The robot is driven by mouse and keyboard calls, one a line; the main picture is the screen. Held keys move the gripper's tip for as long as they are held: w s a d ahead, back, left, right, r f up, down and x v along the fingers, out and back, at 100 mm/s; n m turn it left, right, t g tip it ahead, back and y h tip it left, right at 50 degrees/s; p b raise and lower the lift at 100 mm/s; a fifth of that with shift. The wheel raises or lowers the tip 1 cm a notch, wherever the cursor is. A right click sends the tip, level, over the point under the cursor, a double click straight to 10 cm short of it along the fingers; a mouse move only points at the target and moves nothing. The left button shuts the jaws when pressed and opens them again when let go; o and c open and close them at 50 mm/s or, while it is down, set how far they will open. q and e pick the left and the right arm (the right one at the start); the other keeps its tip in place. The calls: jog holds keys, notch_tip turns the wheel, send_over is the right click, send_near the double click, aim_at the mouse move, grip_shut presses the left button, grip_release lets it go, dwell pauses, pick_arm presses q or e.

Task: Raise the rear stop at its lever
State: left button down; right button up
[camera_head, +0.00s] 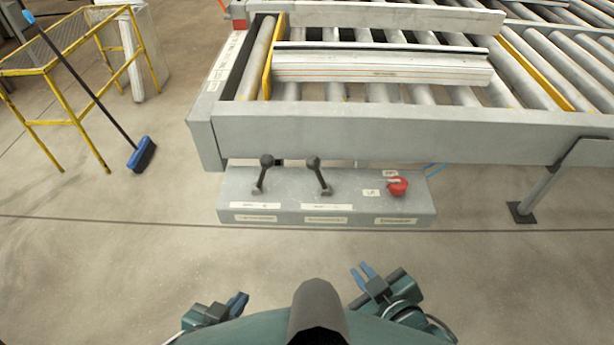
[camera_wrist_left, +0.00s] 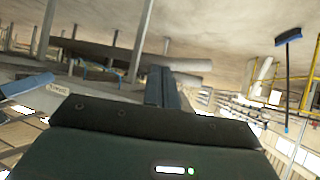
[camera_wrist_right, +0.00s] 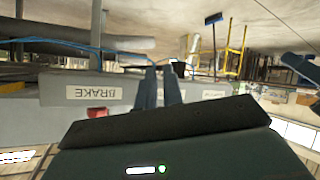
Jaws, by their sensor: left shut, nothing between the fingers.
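A grey control box (camera_head: 290,190) under the conveyor's front rail carries two upright black ball-topped levers, the left lever (camera_head: 263,175) and the right lever (camera_head: 319,176). The labels below them are too small to read, so I cannot tell which lever belongs to the rear stop. Yellow bars cross the roller bed at the left (camera_head: 268,70) and right (camera_head: 535,71); which is the rear stop is unclear. My left gripper (camera_head: 240,302) is shut and empty, in front of and below the box. My right gripper (camera_head: 365,271) is open and empty, also short of the box.
A red knob (camera_head: 398,186) sits at the box's right end; a BRAKE label (camera_wrist_right: 94,92) shows in the right wrist view. A pale profile (camera_head: 380,68) lies on the rollers. A conveyor leg (camera_head: 540,190) stands at right. The floor before the box is clear.

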aim_at(318, 176)
jog(key=w+a+r+n, duration=0.1)
jog(key=r+n, duration=0.1)
jog(key=w+a+r+n+t+y, duration=0.1)
jog(key=a+r+n, duration=0.1)
jog(key=w+a+r+n+b, duration=0.1)
jog(key=a+r+n, duration=0.1)
jog(key=n, duration=0.1)
jog(key=shift+w+a+y, duration=0.15)
jog(key=shift+a+y, duration=0.05)
jog(key=shift+y, duration=0.1)
grip_shut()
pick_arm(q)
jog(key=shift+w+d+h+b, duration=0.1)
jog(key=shift+d+h+b, duration=0.3)
jog(key=shift+d+b, duration=0.3)
pick_arm(e)
jog(key=a+r+n+t+y, duration=0.2)
jog(key=a+r+n, duration=0.3)
jog(key=r+n, duration=0.3)
jog(key=n, duration=0.2)
jog(key=shift+n, duration=0.4)
pick_arm(q)
jog(key=shift+a, duration=0.1)
